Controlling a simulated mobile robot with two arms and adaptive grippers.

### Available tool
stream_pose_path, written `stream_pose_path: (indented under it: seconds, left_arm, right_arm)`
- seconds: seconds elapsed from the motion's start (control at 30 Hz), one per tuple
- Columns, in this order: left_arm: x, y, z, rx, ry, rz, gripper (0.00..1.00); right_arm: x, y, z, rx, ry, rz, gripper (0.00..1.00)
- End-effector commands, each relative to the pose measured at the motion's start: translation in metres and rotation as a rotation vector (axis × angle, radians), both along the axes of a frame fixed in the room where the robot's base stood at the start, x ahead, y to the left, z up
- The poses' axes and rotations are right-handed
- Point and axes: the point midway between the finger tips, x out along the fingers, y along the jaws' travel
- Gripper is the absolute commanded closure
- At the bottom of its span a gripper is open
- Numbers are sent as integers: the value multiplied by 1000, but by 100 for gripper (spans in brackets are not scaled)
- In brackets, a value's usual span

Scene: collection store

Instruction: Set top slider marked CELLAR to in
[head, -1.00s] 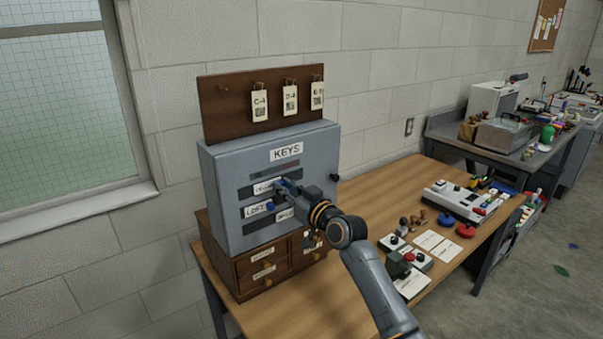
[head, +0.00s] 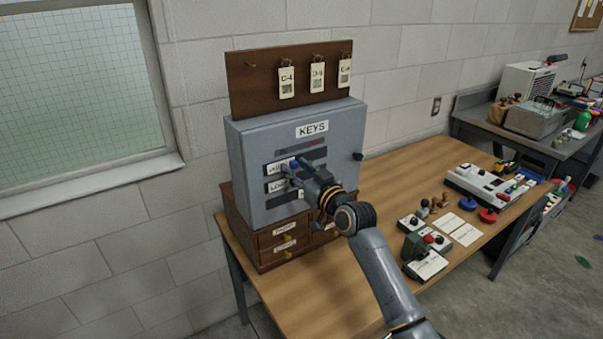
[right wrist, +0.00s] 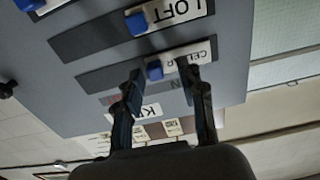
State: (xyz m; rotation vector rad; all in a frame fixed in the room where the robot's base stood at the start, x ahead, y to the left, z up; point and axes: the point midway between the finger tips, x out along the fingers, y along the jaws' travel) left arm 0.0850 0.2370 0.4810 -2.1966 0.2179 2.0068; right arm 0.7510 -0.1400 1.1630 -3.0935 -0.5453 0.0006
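The CELLAR slider is the upper labelled plate on the front of the grey KEYS cabinet (head: 345,140). Its white plate (head: 279,169) shows in the head view, partly behind my gripper. In the right wrist view, which is upside down, the CELLAR plate (right wrist: 193,57) has a blue knob (right wrist: 155,70) at its right end. My left gripper is out of view.
The LOFT slider (right wrist: 185,14) with its own blue knob (right wrist: 137,22) is close below CELLAR on the cabinet. The cabinet stands on wooden drawers (head: 282,240) on a table (head: 395,170). Stamps, cards and a white device (head: 480,184) lie to the right.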

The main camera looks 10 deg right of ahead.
Motion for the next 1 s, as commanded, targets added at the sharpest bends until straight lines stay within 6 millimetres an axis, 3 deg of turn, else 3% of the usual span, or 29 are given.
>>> stream_pose_path:
  seconds: [0.17, 0.7, 1.0]
  left_arm:
    - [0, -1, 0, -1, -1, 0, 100]
    - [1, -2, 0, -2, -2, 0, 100]
    - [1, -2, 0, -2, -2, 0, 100]
  right_arm:
    - [-14, -5, -1, 0, 1, 0, 60]
    - [-101, -36, -1, -2, 2, 1, 60]
    - [-113, -39, 0, -1, 2, 2, 60]
